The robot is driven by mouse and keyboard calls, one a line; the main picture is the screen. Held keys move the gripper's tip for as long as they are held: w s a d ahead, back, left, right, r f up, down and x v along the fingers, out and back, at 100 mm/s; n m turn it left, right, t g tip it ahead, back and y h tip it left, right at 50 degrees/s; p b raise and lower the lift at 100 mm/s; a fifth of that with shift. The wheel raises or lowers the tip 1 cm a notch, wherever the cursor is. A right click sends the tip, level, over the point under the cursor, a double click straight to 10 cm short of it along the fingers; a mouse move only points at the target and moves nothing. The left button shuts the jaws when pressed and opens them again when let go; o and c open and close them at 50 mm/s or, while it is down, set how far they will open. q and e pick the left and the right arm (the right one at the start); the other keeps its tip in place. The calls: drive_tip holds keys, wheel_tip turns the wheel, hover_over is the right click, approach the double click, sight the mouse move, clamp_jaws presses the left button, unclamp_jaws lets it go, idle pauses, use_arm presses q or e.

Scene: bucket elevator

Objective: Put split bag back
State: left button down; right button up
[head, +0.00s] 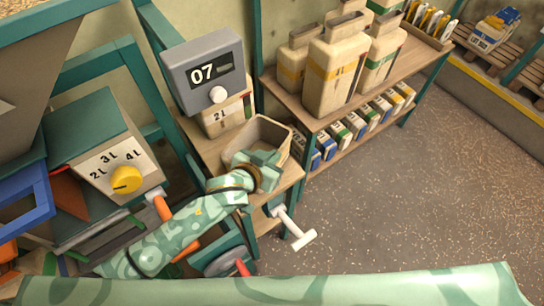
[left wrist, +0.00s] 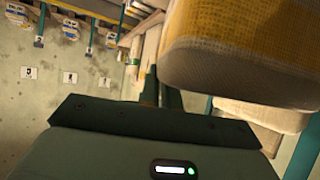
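My left gripper (head: 264,166) is at the front of an open tan container (head: 250,135) on the wooden stand. Its fingertips overlap the container's rim, and I cannot tell whether they touch or grip it. Large tan bags stand on the wooden shelf, one with a yellow band (head: 330,76) and one with a green band (head: 379,60). I cannot tell which bag is split. In the left wrist view a yellow and tan woven surface (left wrist: 240,45), seemingly a bag, fills the upper right, beyond the dark gripper body. My right gripper is not in view.
A grey display reading 07 (head: 205,72) stands behind the container. A dial box with a yellow knob (head: 126,180) is at left. Several small packs (head: 356,126) line the lower shelf. A white T-handle (head: 303,240) sticks out below the stand. The floor at right is clear.

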use_arm(q)
drive_tip(key=c, duration=1.6)
unclamp_jaws()
drive_tip(key=shift+s+a+r, duration=0.1)
drive_tip(key=shift+s+r, duration=0.05)
drive_tip(key=p+v, duration=0.3)
drive_tip(key=v, duration=0.8)
drive_tip(key=shift+s+a+r+p, duration=0.1)
drive_tip(key=shift+s+r+p, duration=0.15)
drive_tip(key=shift+p, duration=0.05)
